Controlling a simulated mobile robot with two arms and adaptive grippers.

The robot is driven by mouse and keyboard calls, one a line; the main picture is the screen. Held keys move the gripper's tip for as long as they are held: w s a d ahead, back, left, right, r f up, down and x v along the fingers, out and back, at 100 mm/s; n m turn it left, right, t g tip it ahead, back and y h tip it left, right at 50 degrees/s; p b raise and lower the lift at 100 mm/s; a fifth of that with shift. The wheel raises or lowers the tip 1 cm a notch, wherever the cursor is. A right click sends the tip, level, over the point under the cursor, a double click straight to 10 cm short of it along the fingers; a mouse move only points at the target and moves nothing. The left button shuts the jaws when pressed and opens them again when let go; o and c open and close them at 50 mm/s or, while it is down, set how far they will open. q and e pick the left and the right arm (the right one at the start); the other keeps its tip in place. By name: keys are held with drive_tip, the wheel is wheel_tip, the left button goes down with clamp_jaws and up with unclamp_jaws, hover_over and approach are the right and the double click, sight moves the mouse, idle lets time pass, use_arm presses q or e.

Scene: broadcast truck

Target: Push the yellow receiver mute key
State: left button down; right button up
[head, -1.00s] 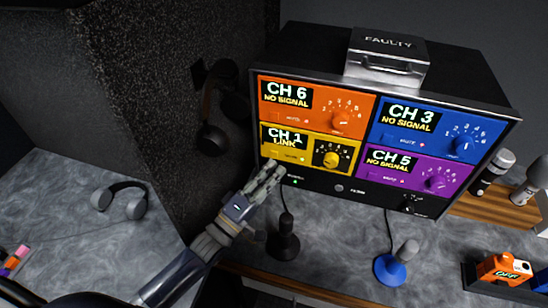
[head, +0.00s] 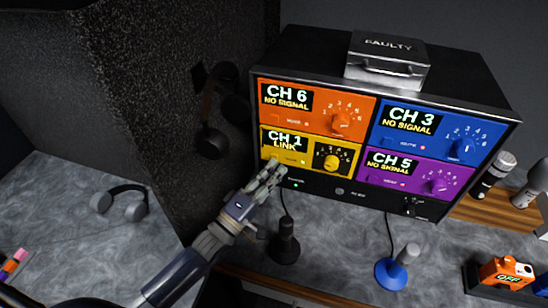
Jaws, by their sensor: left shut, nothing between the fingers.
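The yellow receiver (head: 309,160) sits at the lower left of the rack, showing "CH 1 LINK" above a lit green indicator. Its mute key (head: 272,154) is at the panel's lower left, partly hidden by my fingers. My left gripper (head: 273,168) is shut and empty. Its fingertips are at the lower left corner of the yellow panel, over or against the key; I cannot tell whether they touch it. My right gripper is not in view.
Orange (head: 314,107), blue (head: 431,132) and purple (head: 416,172) receivers surround the yellow one. A black microphone (head: 286,242) and a blue-based microphone (head: 392,272) stand below. Headphones (head: 212,140) hang on the dark wall at left. A "FAULTY" metal box (head: 388,60) sits on top.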

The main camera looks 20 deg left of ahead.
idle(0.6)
use_arm(q)
drive_tip(key=shift+w, duration=0.1)
drive_tip(key=shift+w, duration=0.45)
idle(0.4)
drive_tip(key=shift+s, duration=0.6)
